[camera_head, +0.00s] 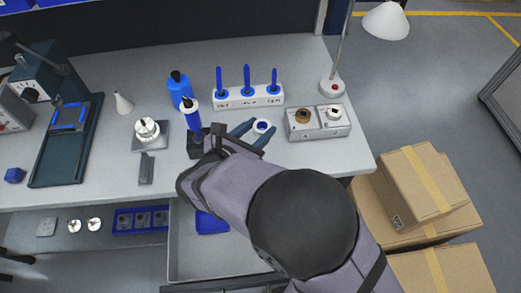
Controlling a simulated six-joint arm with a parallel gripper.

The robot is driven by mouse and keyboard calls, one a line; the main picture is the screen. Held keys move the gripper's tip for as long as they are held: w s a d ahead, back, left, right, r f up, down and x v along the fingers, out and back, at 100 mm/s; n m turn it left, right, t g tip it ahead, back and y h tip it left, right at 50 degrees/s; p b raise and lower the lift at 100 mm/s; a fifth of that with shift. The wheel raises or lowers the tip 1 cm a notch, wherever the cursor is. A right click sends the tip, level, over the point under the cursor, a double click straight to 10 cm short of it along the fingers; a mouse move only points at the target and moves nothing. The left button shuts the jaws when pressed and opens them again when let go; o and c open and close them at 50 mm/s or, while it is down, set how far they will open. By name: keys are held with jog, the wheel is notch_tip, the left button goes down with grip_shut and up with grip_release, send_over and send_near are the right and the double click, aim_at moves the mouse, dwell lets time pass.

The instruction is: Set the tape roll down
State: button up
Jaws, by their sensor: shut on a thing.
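Close by are a white tool block (238,99), a grey box with two round parts (318,124), a blue bottle (179,88) and a dark holder with a blue tool (192,117). A lamp (332,87) stands behind right. An open drawer (190,244) lies below; cardboard boxes (408,187) stand right.

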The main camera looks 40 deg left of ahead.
notch_tip(320, 180, down, 6)
jog(key=b, duration=0.4)
jog(key=shift+r, duration=0.15)
jog(key=shift+f+b, duration=1.5)
jog(key=shift+f, duration=0.35)
jog(key=shift+f, duration=0.2)
jog(key=o, duration=1)
jog(key=shift+o, duration=0.2)
